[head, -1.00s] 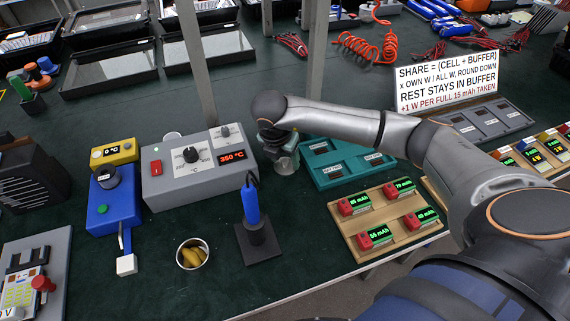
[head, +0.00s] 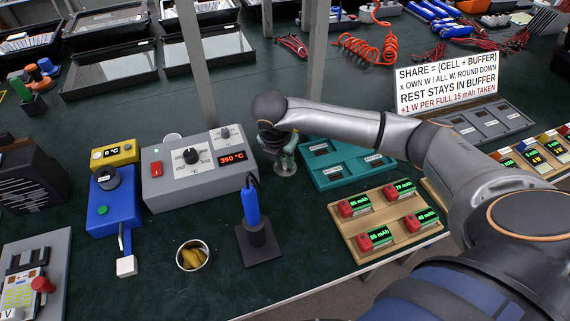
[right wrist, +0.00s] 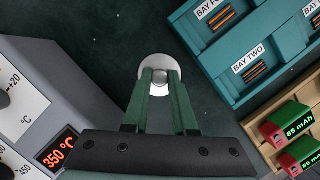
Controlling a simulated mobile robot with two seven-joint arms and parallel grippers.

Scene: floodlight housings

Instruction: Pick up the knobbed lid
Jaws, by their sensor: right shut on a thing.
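The knobbed lid (right wrist: 156,60) is a pale round disc in the right wrist view, with a small grey knob (right wrist: 160,76) at its middle. In the head view its rim (head: 285,171) shows below my right gripper (head: 286,158), between the grey control box and the teal bay tray. My right gripper, with green fingers in the right wrist view (right wrist: 160,80), is shut on the knob from above. The fingers hide part of the lid. I cannot tell whether the lid touches the table. My left gripper is not in view.
The grey control box (head: 165,187) reading 350 °C stands close left of the lid. The teal bay tray (head: 325,185) is close right. A blue-handled iron in a black stand (head: 258,246) and a cup (head: 203,263) are nearer the front. Dark table between them is free.

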